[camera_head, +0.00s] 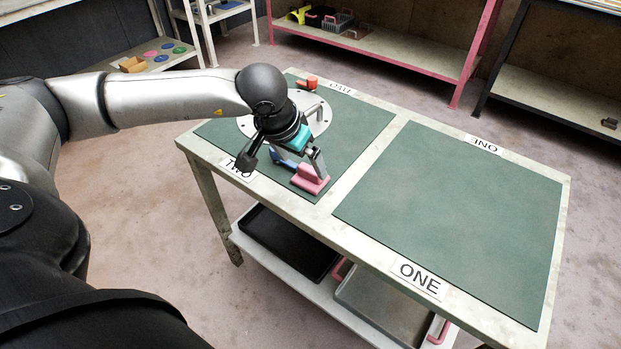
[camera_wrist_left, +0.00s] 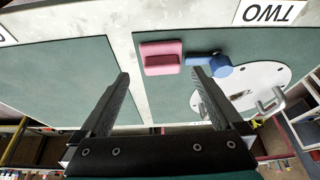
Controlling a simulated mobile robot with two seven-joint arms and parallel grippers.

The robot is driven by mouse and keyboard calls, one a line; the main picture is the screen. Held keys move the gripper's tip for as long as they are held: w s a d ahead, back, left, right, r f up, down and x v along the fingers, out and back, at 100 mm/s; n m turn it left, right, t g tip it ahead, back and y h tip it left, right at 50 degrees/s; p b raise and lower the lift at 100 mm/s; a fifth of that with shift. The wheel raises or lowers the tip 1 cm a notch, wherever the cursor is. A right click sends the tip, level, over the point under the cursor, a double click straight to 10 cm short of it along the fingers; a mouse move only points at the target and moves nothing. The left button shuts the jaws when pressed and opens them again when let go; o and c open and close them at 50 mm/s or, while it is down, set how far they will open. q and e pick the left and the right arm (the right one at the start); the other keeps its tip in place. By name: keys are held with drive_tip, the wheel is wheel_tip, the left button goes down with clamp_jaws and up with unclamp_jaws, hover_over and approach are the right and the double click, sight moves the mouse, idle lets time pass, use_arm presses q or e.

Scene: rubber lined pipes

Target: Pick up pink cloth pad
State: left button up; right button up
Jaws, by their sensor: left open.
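The pink cloth pad (camera_head: 309,180) lies on the green mat of the table half marked TWO, near its front corner. In the left wrist view the pink pad (camera_wrist_left: 161,57) lies ahead of the gap between the fingertips. My left gripper (camera_head: 302,163) is above the pad and partly overlaps it in the head view. Its two fingers (camera_wrist_left: 160,78) are spread and hold nothing. A blue handled tool (camera_wrist_left: 218,66) lies right beside the pad; the gripper partly hides it in the head view. My right gripper is not in view.
A round metal flange plate (camera_head: 318,122) with handles and a red object (camera_head: 308,83) are further back on the same mat. The mat marked ONE (camera_head: 450,205) is empty. A black tray (camera_head: 285,240) and a grey tray (camera_head: 385,308) sit on the shelf below.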

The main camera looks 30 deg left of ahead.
sight(310, 169)
use_arm(q)
drive_tip(key=shift+w+a+f+b, duration=0.1)
drive_tip(key=shift+w+f+b, duration=0.3)
drive_tip(key=shift+w+f, duration=0.35)
drive_tip(key=shift+w+f+b, duration=0.4)
drive_tip(key=shift+w+f, duration=0.15)
drive_tip(key=shift+f, duration=0.4)
drive_tip(key=shift+w+f, duration=0.3)
drive_tip(key=shift+f, duration=0.3)
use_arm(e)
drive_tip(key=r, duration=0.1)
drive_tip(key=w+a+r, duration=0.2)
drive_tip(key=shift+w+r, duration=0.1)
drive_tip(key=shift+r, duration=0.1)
use_arm(q)
drive_tip(key=c, duration=1.3)
drive_tip(key=shift+r, duration=0.2)
